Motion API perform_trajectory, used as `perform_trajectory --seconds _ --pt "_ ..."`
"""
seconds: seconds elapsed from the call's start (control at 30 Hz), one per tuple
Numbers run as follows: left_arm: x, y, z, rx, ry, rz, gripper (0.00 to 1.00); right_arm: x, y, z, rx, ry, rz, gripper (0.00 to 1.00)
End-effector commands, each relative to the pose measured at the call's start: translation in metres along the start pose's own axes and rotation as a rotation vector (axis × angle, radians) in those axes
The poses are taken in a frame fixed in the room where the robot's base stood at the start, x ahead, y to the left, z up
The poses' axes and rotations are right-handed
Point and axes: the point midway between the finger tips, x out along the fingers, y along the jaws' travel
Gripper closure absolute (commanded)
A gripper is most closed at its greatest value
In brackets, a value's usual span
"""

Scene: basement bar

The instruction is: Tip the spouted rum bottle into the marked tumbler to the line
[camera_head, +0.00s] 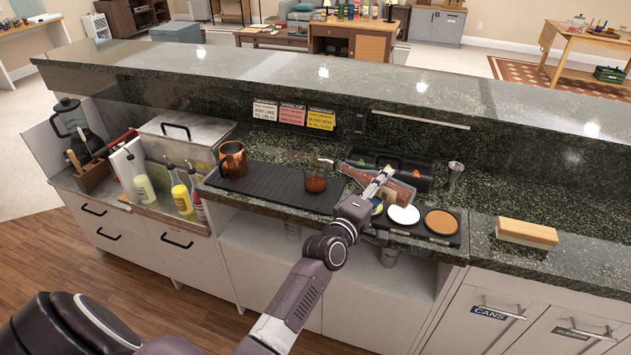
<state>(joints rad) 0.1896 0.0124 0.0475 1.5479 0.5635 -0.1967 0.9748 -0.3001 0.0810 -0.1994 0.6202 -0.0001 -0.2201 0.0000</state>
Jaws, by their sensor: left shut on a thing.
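The rum bottle (402,192) is clear with brown liquid in it. It is tipped nearly level, with its neck and spout (325,162) pointing left. My left gripper (379,183) is shut on the bottle's body. The tumbler (315,182) stands upright on the black ribbed bar mat, below and slightly left of the spout. Red-brown liquid shows in the tumbler. The mark on the glass is too small to make out, and I cannot tell whether a stream is falling. My right gripper is not in view.
A copper mug (233,160) stands left of the tumbler on the mat (275,179). A black caddy (412,180) is behind. Squeeze bottles (181,198) stand far left.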

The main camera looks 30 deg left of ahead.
Motion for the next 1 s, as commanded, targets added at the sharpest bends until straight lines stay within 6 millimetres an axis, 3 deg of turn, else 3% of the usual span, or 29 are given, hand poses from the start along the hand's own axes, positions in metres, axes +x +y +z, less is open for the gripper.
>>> perform_trajectory --seconds 1.0 --pt "0.0 0.011 -0.001 -0.045 0.001 0.005 1.0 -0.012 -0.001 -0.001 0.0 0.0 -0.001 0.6"
